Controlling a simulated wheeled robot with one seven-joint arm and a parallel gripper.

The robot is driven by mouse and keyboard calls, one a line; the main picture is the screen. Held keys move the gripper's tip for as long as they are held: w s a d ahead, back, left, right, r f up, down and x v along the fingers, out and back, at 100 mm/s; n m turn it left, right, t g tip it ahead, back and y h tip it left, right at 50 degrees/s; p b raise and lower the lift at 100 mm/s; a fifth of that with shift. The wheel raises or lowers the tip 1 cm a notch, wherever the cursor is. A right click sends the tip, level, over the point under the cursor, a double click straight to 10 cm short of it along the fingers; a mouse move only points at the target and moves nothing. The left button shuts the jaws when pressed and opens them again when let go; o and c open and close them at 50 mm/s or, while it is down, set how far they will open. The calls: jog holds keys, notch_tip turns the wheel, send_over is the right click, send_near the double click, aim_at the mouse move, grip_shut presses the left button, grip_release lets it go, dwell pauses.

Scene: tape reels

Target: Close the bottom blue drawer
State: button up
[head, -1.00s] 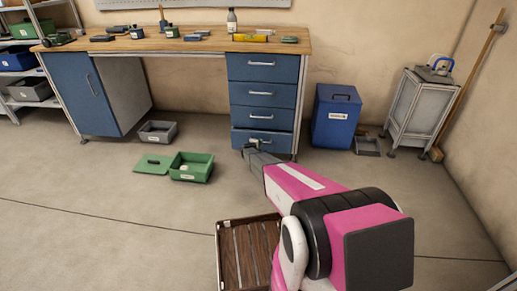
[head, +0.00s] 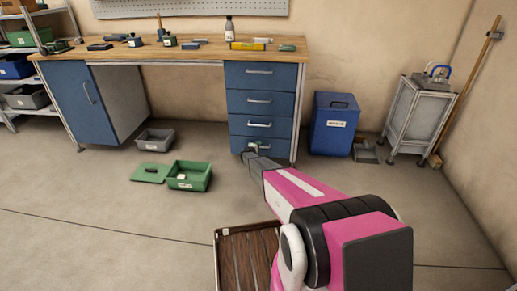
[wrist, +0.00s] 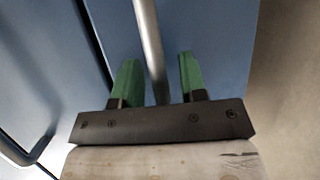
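The bottom blue drawer (head: 276,150) is the lowest of the drawers under the right end of the workbench. In the head view its front looks about flush with the drawers above, though my gripper hides part of it. My gripper (head: 251,148) is at the drawer's front. In the wrist view its two green fingers (wrist: 158,58) are apart, one on each side of the metal handle bar (wrist: 150,45). They do not visibly clamp it.
A blue bin (head: 334,125) stands right of the drawers, with a grey metal cabinet (head: 414,118) beyond it. A green box (head: 190,178), its lid (head: 151,173) and a grey box (head: 155,140) lie on the floor at left. A wooden slatted tray (head: 222,262) is close to me.

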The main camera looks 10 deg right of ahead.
jog(key=shift+s, duration=0.1)
jog(key=v, duration=1)
jog(key=shift+s+a, duration=0.3)
jog(key=shift+r, duration=0.1)
jog(key=s+d+r+m+g, duration=0.35)
jog(key=s+r, duration=0.45)
jog(key=s, duration=0.5)
jog(key=s+d+r+m+g, duration=0.35)
jog(key=s+r, duration=0.55)
jog(key=s, duration=0.3)
jog(key=s+a+r+m+g+y, duration=0.1)
jog(key=s+a+r+y, duration=0.2)
jog(key=s, duration=0.7)
jog(key=s+a+r+m+g+y, duration=0.1)
jog(key=s+r+y, duration=0.3)
jog(key=s, duration=0.6)
jog(key=s+a+r+m+g+y, duration=0.1)
jog(key=s+a+r+g+y, duration=0.2)
jog(key=s+r, duration=0.4)
jog(key=s+a, duration=0.1)
jog(key=s, duration=0.2)
jog(key=shift+s+a+r+m, duration=0.25)
jog(key=shift+s+a+m, duration=0.05)
jog(key=shift+m, duration=0.1)
